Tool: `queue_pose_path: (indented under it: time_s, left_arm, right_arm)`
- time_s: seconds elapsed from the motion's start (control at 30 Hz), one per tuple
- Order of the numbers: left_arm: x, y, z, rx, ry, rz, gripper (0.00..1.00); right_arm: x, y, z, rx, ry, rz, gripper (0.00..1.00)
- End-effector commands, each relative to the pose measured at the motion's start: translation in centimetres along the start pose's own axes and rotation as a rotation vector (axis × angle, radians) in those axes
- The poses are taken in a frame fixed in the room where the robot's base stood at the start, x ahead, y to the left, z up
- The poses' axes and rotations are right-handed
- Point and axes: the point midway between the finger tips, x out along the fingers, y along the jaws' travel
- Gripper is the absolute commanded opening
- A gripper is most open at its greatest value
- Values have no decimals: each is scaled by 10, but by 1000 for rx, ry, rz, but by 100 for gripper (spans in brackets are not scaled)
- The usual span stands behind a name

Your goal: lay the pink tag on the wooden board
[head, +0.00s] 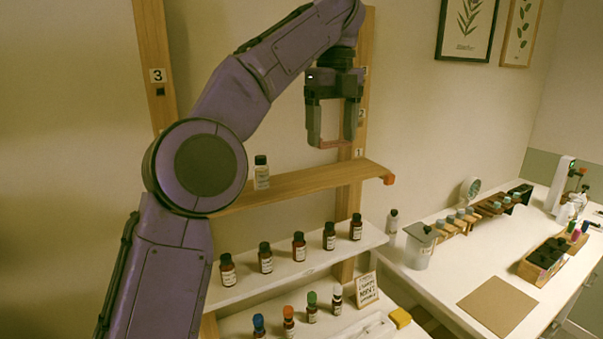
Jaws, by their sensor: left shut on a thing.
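My left gripper (335,143) is raised in front of the wooden rack, above the upper wooden shelf. Its fingers point down and are shut on a thin pinkish-red piece, seen nearly edge-on between the fingertips, which looks like the pink tag (335,145). The tag is held in the air, apart from the shelf. A flat, square brown board (497,307), which looks like the wooden board, lies on the white table at the lower right. Its top is bare. My right gripper is not in view.
The white shelf (300,275) below holds several dark bottles. A lidded grey container (420,246), a wooden box (548,258) and a row of small blocks (460,221) stand on the white table (440,285).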

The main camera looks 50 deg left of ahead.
Motion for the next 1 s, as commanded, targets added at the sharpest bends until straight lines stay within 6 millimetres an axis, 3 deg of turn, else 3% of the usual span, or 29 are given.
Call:
queue_pose_path:
  time_s: [0.27, 0.4, 0.7, 1.0]
  left_arm:
    - [32, -11, 79, -8, 6, 4, 45]
    - [67, -17, 106, -1, 7, 3, 45]
    - [103, -23, 133, 3, 6, 3, 45]
    - [129, -23, 131, 2, 4, 0, 45]
  right_arm:
    - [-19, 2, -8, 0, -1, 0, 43]
    - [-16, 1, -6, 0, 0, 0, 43]
    - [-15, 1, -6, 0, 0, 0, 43]
    - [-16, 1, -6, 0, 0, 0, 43]
